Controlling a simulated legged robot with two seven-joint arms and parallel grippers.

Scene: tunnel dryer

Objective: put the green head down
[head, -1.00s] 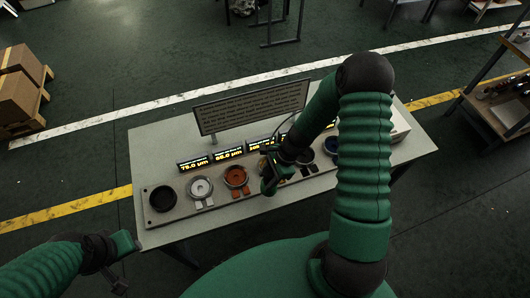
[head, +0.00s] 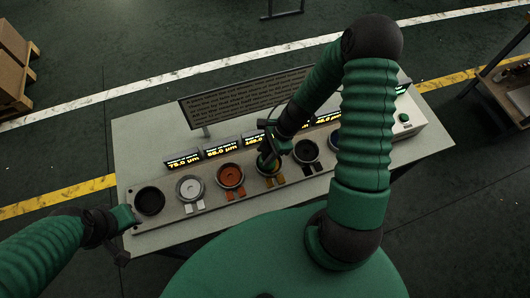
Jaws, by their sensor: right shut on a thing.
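My right gripper (head: 266,160) is shut over the gold-tabbed round holder (head: 272,182) on the long grey rack (head: 215,205). The green head it holds is mostly hidden by the dark wrist and green fingers; its outline is not clear. I cannot tell whether it touches the holder. Other round heads or holders stand in the row: black (head: 149,200), white (head: 189,188), orange (head: 231,176), a dark one (head: 306,151) and a partly hidden blue one (head: 334,143).
Lit displays (head: 183,160) and a text board (head: 245,98) stand behind the rack on the grey table (head: 135,140). A white box with a green button (head: 405,117) is at the right end. The table's front strip is clear.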

